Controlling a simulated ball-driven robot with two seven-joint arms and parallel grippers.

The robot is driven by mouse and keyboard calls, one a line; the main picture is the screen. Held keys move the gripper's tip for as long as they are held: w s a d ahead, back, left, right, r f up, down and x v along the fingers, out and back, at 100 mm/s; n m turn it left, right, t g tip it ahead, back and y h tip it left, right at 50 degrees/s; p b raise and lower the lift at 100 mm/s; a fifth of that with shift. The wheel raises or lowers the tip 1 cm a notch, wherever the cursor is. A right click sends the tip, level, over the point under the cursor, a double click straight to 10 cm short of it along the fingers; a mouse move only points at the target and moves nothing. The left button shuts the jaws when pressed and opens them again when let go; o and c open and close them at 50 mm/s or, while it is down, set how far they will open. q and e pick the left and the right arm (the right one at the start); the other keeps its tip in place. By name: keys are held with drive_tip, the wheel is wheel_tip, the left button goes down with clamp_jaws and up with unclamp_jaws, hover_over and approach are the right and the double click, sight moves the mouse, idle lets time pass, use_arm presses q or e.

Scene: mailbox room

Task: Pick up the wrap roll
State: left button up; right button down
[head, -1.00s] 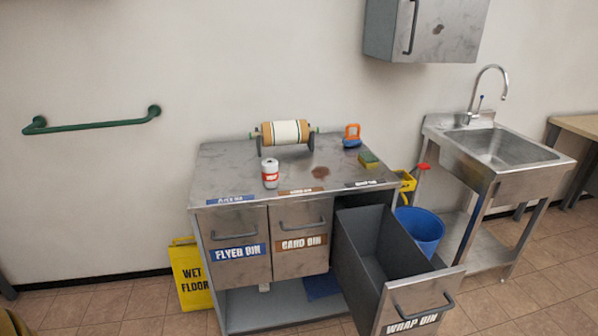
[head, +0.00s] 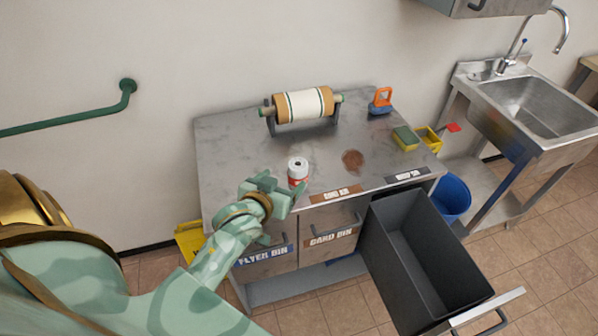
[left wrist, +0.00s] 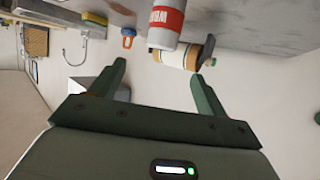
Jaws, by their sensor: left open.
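The wrap roll (head: 303,104), cream with dark stripes and tan ends, lies across a dark stand at the back of the metal cabinet top. In the left wrist view the roll (left wrist: 177,58) shows partly behind a can. My left gripper (head: 279,190) is open and empty at the cabinet's front edge, well short of the roll. The white can with a red label (head: 298,172) stands just beyond its fingers. In the left wrist view the open fingers (left wrist: 159,78) point toward the can (left wrist: 167,20) and the roll. My right gripper is not in view.
The cabinet top (head: 225,150) also holds an orange-and-blue tool (head: 380,101), a green-and-yellow sponge (head: 406,138) and a brown stain. The wrap bin drawer (head: 430,262) is pulled out at the front right. A sink (head: 540,105) stands at right.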

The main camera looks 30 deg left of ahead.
sight(300, 163)
use_arm(q)
drive_tip(key=b+x, duration=0.1)
drive_tip(key=x, duration=0.7)
drive_tip(key=shift+s+d+f+b, duration=0.1)
drive_tip(key=shift+f+b, duration=0.1)
drive_tip(key=shift+b, duration=0.2)
drive_tip(key=shift+w+f, duration=0.15)
drive_tip(key=shift+w, duration=0.35)
drive_tip(key=b+x, duration=0.2)
drive_tip(key=x, duration=0.2)
drive_tip(key=shift+s+f, duration=0.15)
drive_tip(key=shift+w+a+f, duration=0.1)
drive_tip(key=shift+w+a, duration=0.15)
drive_tip(key=shift+w, duration=0.2)
drive_tip(key=shift+s, duration=0.1)
drive_tip(key=shift+c, duration=0.4)
drive_tip(key=c, duration=1)
